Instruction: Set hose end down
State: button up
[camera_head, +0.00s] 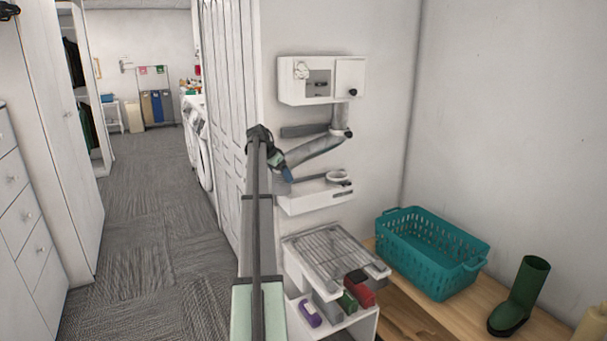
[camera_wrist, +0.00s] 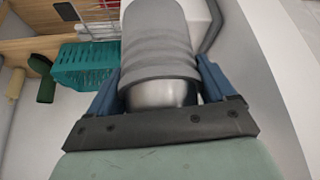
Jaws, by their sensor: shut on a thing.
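A grey ribbed hose (camera_head: 312,151) hangs from the white wall unit (camera_head: 295,82) and bends down to the left toward my gripper (camera_head: 285,174). In the wrist view the hose (camera_wrist: 158,45) runs away from me, with a metallic end cuff (camera_wrist: 160,94) between the blue fingers of my gripper (camera_wrist: 160,88). The gripper is shut on this hose end and holds it in the air, just above and left of a white wall shelf (camera_head: 315,198). A white ring (camera_head: 338,177) sits on that shelf. The hose end's tip is hidden by the gripper.
Below the shelf stands a white rack with a wire top (camera_head: 335,250) and small items on its lower shelf. A teal basket (camera_head: 430,252) and a green boot (camera_head: 522,297) stand on a wooden bench at right. The carpeted aisle (camera_head: 150,230) at left is clear.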

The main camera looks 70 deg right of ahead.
jog(key=s+d, duration=0.2)
jog(key=d, duration=0.1)
jog(key=s+d, duration=0.2)
jog(key=d, duration=0.1)
jog(key=s+d+f, duration=0.1)
jog(key=s+d, duration=0.1)
jog(key=d, duration=0.1)
jog(key=shift+s+d, duration=0.25)
jog(key=shift+d, duration=0.05)
jog(key=shift+f, duration=0.2)
jog(key=shift+f, duration=0.15)
jog(key=o, duration=1)
jog(key=shift+v, duration=3.9)
